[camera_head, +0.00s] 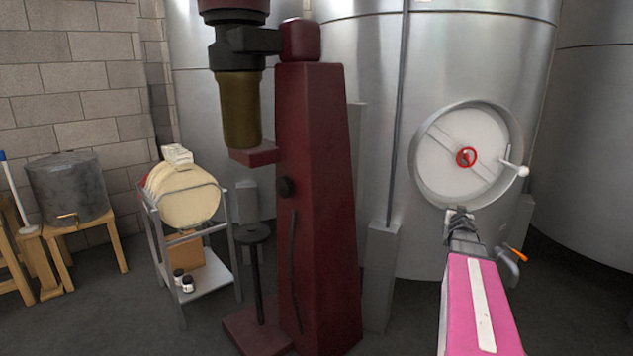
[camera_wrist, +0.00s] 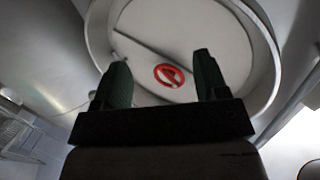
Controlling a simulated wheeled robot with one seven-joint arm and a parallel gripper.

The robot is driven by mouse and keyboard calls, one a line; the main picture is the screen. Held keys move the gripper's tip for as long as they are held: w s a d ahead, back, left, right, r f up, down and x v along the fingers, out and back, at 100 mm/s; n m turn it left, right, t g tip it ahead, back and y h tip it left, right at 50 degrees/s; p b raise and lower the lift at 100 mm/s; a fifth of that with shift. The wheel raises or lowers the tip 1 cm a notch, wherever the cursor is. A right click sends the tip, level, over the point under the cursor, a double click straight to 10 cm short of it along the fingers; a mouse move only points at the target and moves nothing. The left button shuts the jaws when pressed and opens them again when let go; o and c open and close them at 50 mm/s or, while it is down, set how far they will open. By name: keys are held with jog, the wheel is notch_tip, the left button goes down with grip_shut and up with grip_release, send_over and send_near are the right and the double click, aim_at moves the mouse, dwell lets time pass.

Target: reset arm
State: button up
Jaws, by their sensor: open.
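My gripper (camera_head: 460,214) is at the end of my pink arm at the lower right of the head view. It is in front of the steel tank (camera_head: 350,100), just below the round hatch (camera_head: 490,135) as seen in the picture. In the wrist view the two dark fingers of my gripper (camera_wrist: 158,85) stand apart with nothing between them. The hatch (camera_wrist: 225,30) and its red handwheel (camera_wrist: 169,75) show beyond the fingers. I cannot tell the exact gap between fingers and hatch.
A dark red bottling machine (camera_head: 318,200) stands at centre, with a bottle (camera_head: 240,110) in its head. Left of it are a metal cart (camera_head: 205,282) with a cream round drum (camera_head: 190,200), and a grey pot (camera_head: 70,188) on a wooden stand. An orange-tipped valve (camera_head: 514,252) shows beside my gripper.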

jog(key=s+a+f+g, duration=0.6)
jog(key=a+f, duration=0.5)
jog(key=a, duration=0.1)
jog(key=s+a+f+n+g+y, duration=0.2)
jog(key=s+a+f+g, duration=0.3)
jog(key=s+a, duration=0.5)
jog(key=s+a+f+n+g+y, duration=0.3)
jog(key=s+a+f, duration=0.3)
jog(key=s+a, duration=0.4)
jog(key=a+g+y, duration=0.1)
jog(key=a, duration=0.2)
jog(key=shift+s+a+g, duration=0.2)
jog(key=shift+s+g, duration=0.05)
jog(key=shift+g, duration=0.15)
